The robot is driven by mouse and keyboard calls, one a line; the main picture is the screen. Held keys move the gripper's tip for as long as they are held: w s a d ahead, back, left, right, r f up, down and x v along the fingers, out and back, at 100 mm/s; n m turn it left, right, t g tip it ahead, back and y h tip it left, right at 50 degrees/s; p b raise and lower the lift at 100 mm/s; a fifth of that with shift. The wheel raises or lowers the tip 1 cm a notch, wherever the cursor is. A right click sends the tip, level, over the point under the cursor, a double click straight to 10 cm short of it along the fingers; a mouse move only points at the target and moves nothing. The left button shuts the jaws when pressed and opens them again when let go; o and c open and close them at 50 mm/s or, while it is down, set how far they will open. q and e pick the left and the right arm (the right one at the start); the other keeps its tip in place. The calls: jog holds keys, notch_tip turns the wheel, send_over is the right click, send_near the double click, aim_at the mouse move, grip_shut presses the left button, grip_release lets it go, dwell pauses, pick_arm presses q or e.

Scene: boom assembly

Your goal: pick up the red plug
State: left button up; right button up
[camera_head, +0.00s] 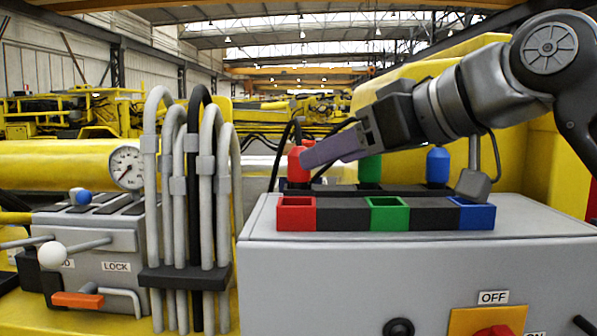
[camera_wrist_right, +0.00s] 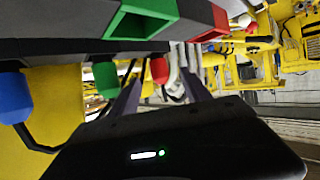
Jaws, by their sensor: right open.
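The red plug (camera_head: 296,166) stands upright at the left end of the row behind the coloured sockets, with a dark cable at its top. My right gripper (camera_head: 308,158) reaches in from the right, its fingertips at the plug's right side. In the right wrist view the red plug (camera_wrist_right: 159,70) shows between the two spread, open fingers of the gripper (camera_wrist_right: 161,84). Whether a finger touches the plug I cannot tell. My left gripper is in neither view.
A green plug (camera_head: 370,168) and a blue plug (camera_head: 437,166) stand to the right, under my right arm. In front are red (camera_head: 296,214), green (camera_head: 388,214) and blue (camera_head: 476,214) sockets on a grey box (camera_head: 330,265). Grey hoses (camera_head: 207,210) rise at left.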

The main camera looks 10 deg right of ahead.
aim_at(299, 173)
jog(key=shift+w+a, duration=0.15)
jog(key=shift+w, duration=0.05)
jog(key=shift+p+x, duration=0.55)
jog(key=shift+x, duration=2.05)
jog(key=shift+w, duration=0.1)
jog(key=shift+c, duration=0.2)
grip_shut()
